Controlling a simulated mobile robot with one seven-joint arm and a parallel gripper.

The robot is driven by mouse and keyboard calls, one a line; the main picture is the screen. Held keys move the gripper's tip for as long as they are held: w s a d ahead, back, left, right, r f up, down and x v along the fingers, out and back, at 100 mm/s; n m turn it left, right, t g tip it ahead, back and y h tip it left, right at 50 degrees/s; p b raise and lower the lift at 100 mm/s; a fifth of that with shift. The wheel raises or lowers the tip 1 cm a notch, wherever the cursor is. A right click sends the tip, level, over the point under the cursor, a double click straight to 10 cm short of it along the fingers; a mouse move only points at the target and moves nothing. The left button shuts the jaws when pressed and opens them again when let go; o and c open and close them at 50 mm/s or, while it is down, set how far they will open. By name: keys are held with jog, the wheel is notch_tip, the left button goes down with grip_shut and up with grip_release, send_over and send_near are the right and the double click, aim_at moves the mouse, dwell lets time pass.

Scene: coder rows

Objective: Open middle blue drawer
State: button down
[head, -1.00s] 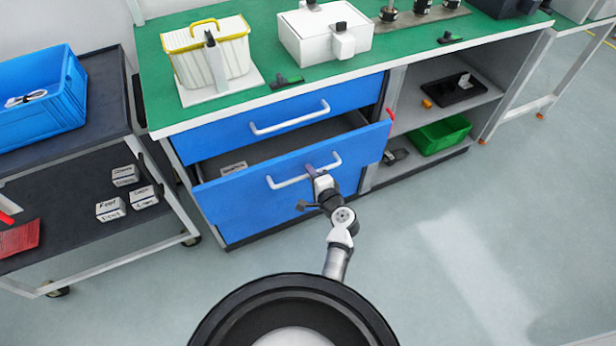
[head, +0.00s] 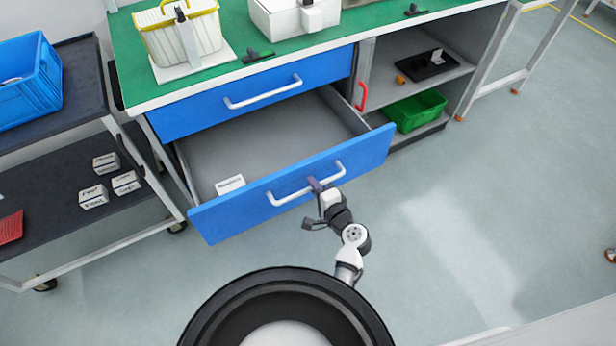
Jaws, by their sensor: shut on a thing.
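The blue drawer (head: 350,160) below the top blue drawer (head: 190,117) is pulled well out. Its grey inside shows, with a small white labelled box (head: 230,184) at the front left. My gripper (head: 315,185) is shut on the white bar handle (head: 290,196) of this drawer, right of the handle's middle. The fingertips are small and partly hidden by the gripper body. The top drawer is closed, with its own white handle (head: 262,92).
A green-topped workbench (head: 130,85) carries a striped basket and a white box. Its open shelf at right holds a green bin (head: 415,110) and a black tray (head: 436,66). A dark cart (head: 60,170) stands close at left. The floor (head: 470,200) at right is clear.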

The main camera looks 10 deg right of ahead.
jog(key=shift+s+d, duration=0.2)
jog(key=shift+s, duration=0.45)
jog(key=c, duration=1.6)
grip_release()
jog(key=shift+o, duration=0.2)
jog(key=shift+s, duration=0.15)
